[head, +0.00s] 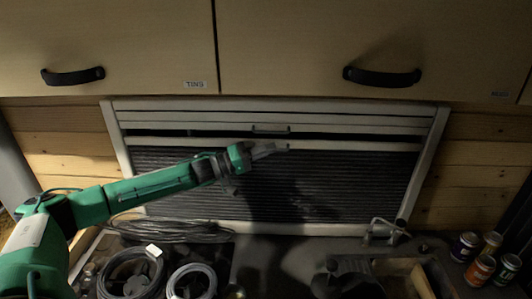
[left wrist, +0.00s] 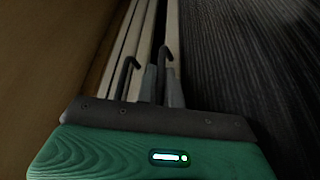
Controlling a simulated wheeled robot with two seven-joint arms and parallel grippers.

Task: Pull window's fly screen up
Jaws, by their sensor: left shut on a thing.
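The window (head: 432,160) has a pale frame on the wooden wall. Its fly screen (head: 365,175) is a dark pleated sheet that covers most of the opening, with a pale bar (head: 350,145) along its top edge. A narrow dark gap lies between this bar and the pale slats above. My left gripper (head: 272,148) is shut at the middle of the bar. In the left wrist view its fingers (left wrist: 162,88) close around a dark hooked handle (left wrist: 166,55); a second dark hook (left wrist: 127,75) stands beside it on the pale rails. My right gripper is not in view.
Cupboards with black handles (head: 382,77) hang just above the window. Below, the counter holds coiled cables (head: 130,275), a metal fitting (head: 383,232), an open wooden box (head: 420,280) and several cans (head: 480,268) at the right.

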